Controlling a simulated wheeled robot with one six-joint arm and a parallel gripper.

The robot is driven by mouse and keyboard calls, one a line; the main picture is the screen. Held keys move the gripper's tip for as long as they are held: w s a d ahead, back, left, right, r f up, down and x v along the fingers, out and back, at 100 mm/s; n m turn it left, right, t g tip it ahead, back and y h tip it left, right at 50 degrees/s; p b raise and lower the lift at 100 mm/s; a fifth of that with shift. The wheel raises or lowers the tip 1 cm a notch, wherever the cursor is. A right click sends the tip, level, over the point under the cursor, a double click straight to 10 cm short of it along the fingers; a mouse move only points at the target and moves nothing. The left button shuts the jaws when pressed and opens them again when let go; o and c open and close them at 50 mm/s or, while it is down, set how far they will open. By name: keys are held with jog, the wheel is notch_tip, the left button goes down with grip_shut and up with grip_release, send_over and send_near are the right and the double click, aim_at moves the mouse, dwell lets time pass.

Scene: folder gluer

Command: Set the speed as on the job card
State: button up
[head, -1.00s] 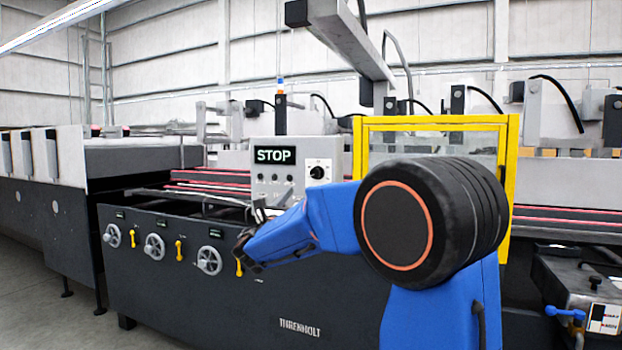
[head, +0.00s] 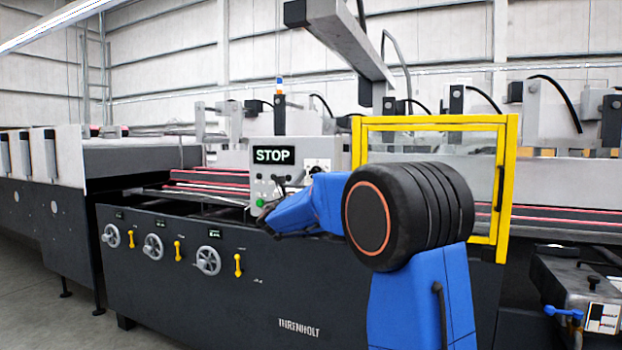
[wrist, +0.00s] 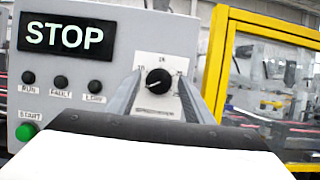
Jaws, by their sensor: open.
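The control panel (head: 262,182) is a light grey box with a dark display reading STOP (head: 273,155); it also shows in the wrist view (wrist: 120,30). The speed knob (wrist: 158,81) is a round black dial with a white pointer line on a pale scale plate (wrist: 165,62). In the wrist view the pointer aims to the lower left; the scale marks are too small to read fully. My gripper (wrist: 160,82) is open, its two fingers pointing at the panel on either side of the knob in the picture. I cannot tell whether they touch it. No job card is legible.
RUN, FAULT and LOW-like labels sit under black round lamps (wrist: 61,82). A green START button (wrist: 26,131) is at the panel's lower left. A yellow-framed guard (head: 505,180) stands right of the panel. Handwheels (head: 208,261) and yellow levers (head: 238,265) line the machine front.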

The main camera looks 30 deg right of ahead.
jog(key=c, duration=1)
jog(key=shift+m, duration=0.4)
jog(key=m+g+h, duration=0.1)
jog(key=m, duration=0.2)
jog(key=m+g, duration=0.2)
jog(key=m, duration=0.1)
jog(key=shift+w+a+h, duration=0.15)
jog(key=shift+h, duration=0.25)
jog(key=m+g, duration=0.2)
jog(key=m, duration=0.2)
jog(key=m+g, duration=0.2)
jog(key=m, duration=0.3)
jog(key=shift+w+r, duration=0.1)
jog(key=shift+m+g, duration=0.3)
jog(key=o, duration=1)
